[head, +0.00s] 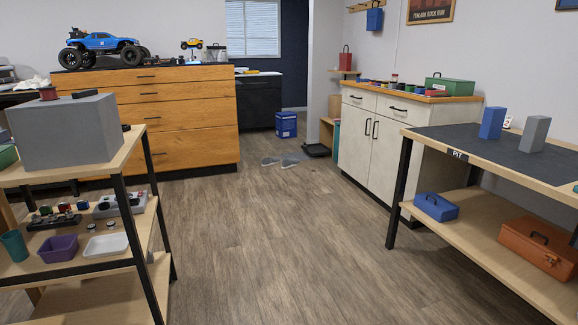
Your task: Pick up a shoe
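A pair of grey shoes lies on the wood floor in the middle distance, near the right end of the wooden drawer cabinet. The left shoe (269,162) and the right shoe (289,163) sit side by side with a small gap between them. They look small from here, so their details are hard to make out. Neither of my grippers shows in the head view, and nothing of mine is near the shoes.
The floor (270,240) is clear up to the shoes. A shelf rack (137,235) stands at left, a pit table (475,150) at right. The drawer cabinet (190,115) and a white cabinet (375,150) flank the shoes.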

